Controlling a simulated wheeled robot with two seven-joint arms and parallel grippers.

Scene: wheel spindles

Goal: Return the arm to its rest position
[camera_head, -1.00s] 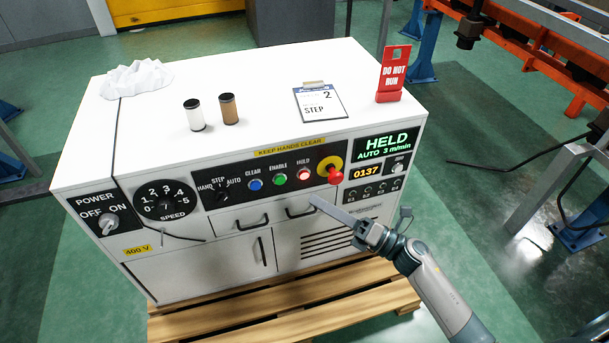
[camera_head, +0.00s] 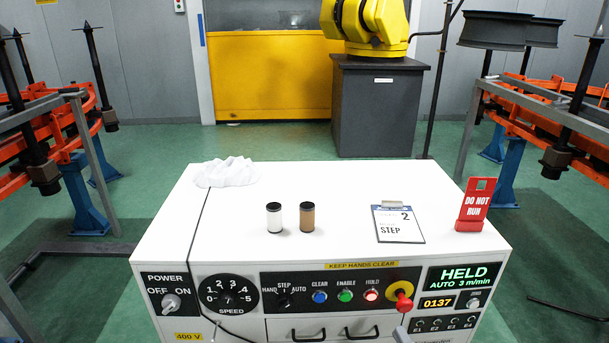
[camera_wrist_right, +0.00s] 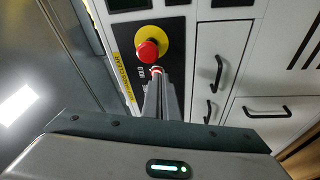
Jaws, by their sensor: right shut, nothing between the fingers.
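My right gripper (camera_head: 401,335) shows only as a fingertip at the bottom edge of the head view, in front of the cabinet's front. In the right wrist view its fingers (camera_wrist_right: 163,98) are together and empty. They point toward the control panel, just below the red mushroom button (camera_wrist_right: 147,50) on its yellow disc. I cannot tell the gap to the panel; the fingers look apart from the button. The rest of my right arm is out of the head view. My left gripper is in neither view.
The white control cabinet (camera_head: 335,183) fills the lower middle. Drawer handles (camera_wrist_right: 267,111) protrude near the right gripper. Orange racks flank the cabinet.

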